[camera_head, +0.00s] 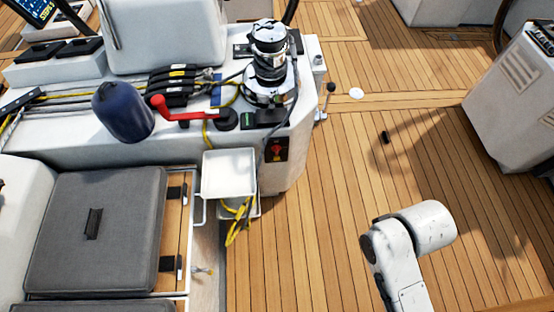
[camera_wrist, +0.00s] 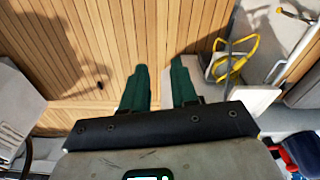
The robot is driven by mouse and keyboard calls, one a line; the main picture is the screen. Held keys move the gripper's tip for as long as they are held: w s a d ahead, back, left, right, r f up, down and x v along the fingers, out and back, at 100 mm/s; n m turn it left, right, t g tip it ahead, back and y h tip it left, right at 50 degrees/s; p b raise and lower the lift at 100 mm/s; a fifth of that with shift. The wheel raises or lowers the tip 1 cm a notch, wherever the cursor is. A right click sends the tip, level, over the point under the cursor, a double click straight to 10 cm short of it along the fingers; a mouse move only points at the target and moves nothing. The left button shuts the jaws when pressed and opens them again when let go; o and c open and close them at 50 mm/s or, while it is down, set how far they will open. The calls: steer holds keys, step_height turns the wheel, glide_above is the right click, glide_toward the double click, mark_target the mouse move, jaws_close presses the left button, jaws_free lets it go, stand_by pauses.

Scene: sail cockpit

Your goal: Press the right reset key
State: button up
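No key with a readable reset label shows in either view. In the head view, a small black panel with a green patch (camera_head: 250,119) sits on the white console top near the winch, with a dark part beside it on the right. A black panel with a red-orange knob (camera_head: 277,150) is on the console's end face below. I cannot tell which of these holds the reset keys. My gripper (camera_wrist: 160,74) shows in the wrist view with its two green fingers apart and nothing between them, above the teak deck. It is out of sight in the head view.
A black and chrome winch (camera_head: 269,60), a red-handled lever (camera_head: 180,112) and a dark blue fender (camera_head: 122,112) stand on the console. A white tray (camera_head: 228,173) with yellow rope hangs at its end. A grey cushion (camera_head: 95,225) lies left. Open deck (camera_head: 350,170) lies right.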

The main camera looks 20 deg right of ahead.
jaws_close()
stand_by(1.0)
